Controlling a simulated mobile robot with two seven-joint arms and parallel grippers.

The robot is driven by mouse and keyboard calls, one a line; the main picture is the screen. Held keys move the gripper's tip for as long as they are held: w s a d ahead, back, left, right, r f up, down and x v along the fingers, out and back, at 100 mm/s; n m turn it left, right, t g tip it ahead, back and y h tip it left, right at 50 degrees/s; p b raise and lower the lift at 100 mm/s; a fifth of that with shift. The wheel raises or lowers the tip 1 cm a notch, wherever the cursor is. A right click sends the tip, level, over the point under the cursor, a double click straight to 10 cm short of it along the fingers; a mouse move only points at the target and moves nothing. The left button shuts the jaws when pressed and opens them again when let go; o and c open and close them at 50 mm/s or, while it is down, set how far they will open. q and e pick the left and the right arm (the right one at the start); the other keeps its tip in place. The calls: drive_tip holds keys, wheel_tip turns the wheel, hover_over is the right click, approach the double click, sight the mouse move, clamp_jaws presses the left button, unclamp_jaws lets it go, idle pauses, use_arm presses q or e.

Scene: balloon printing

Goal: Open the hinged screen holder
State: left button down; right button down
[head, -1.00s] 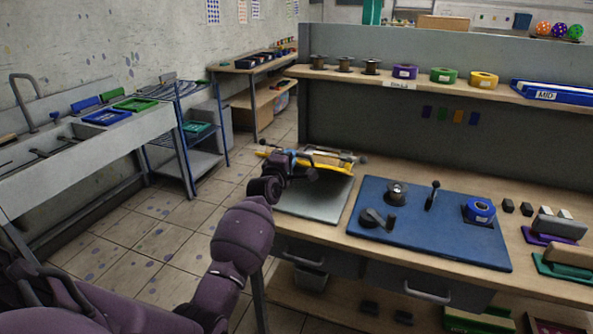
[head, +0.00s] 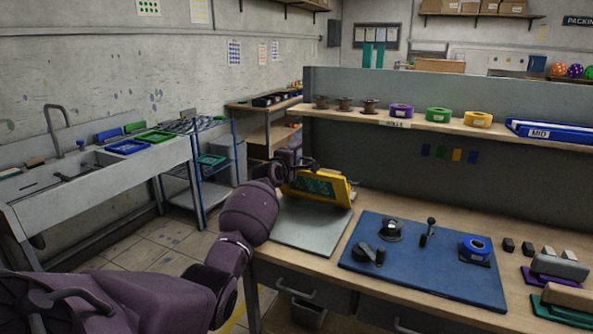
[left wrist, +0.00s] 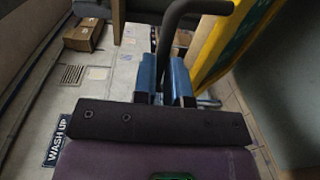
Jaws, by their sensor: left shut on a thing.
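The hinged screen holder (head: 343,190) is a yellow frame with a teal screen. It stands steeply tilted up at the back edge of a grey base plate (head: 308,228) on the workbench. My left gripper (head: 305,165) is at the frame's upper part, shut on its dark bar handle (left wrist: 176,22). In the left wrist view, the blue fingers of my left gripper (left wrist: 163,82) close around the handle, and the yellow frame edge (left wrist: 208,62) is to their right. The hinge is too small to make out. My right gripper is not in view.
A shelf (head: 440,122) with rolls runs behind. A sink unit (head: 100,185) and blue rack (head: 205,165) stand left, across open floor.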

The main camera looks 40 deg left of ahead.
use_arm(q)
drive_tip(key=w+r, duration=0.1)
drive_tip(key=w+a+r, duration=0.1)
drive_tip(key=w+r, duration=0.1)
drive_tip(key=shift+w, duration=0.2)
drive_tip(key=shift+w+r, duration=0.15)
drive_tip(key=shift+r, duration=0.25)
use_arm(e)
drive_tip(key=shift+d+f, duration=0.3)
use_arm(q)
drive_tip(key=shift+r, duration=0.15)
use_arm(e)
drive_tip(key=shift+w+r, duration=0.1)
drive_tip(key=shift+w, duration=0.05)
use_arm(q)
drive_tip(key=shift+a, duration=0.1)
drive_tip(key=c, duration=1.4)
unclamp_jaws()
drive_tip(key=shift+w, duration=0.1)
drive_tip(key=shift+c, duration=0.2)
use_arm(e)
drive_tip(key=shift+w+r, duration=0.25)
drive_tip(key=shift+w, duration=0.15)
use_arm(q)
drive_tip(key=shift+f, duration=0.25)
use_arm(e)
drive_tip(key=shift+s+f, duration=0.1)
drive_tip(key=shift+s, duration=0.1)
